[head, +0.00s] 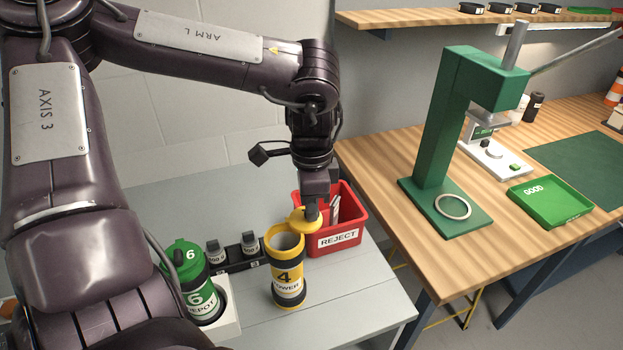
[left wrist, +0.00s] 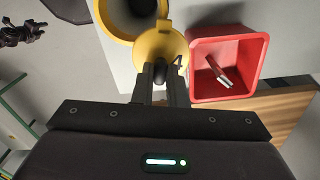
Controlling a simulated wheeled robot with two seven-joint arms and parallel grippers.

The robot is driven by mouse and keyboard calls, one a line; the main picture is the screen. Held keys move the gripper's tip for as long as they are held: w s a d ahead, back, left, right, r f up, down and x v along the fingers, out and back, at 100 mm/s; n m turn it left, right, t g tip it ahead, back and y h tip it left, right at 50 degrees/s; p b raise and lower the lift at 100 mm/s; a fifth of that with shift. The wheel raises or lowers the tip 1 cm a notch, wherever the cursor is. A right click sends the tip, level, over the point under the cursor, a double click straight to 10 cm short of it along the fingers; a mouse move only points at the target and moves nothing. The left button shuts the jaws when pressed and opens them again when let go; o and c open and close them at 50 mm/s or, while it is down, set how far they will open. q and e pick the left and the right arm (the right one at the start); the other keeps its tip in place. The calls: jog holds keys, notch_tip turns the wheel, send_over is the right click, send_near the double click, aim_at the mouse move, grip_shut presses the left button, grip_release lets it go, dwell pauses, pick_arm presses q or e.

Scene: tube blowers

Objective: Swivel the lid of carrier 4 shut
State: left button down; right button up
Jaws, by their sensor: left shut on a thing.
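The yellow carrier 4 (head: 287,279) stands upright on the grey table, with its mouth open at the top. Its yellow lid (head: 303,219) is swung out to the right side of the mouth, towards the red bin. My left gripper (head: 312,207) comes from above and is shut on the lid's dark knob. The open mouth of carrier 4 (left wrist: 131,14) shows to the lid's upper left. My right gripper is not in view.
A red REJECT bin (head: 338,239) holding small items stands right behind the lid. Green carrier 6 (head: 187,267) stands in a white holder at left, with a black rack (head: 237,257) between. A wooden bench (head: 380,185) with a green press lies right. The grey table's front right is clear.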

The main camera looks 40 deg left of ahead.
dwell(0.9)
pick_arm(q)
jog(key=c, duration=1.4)
grip_release()
jog(key=shift+c, duration=0.2)
jog(key=shift+r, duration=0.1)
jog(key=shift+w+r, duration=0.1)
jog(key=shift+r, duration=0.25)
notch_tip(320, 180, up, 7)
jog(key=shift+b, duration=0.8)
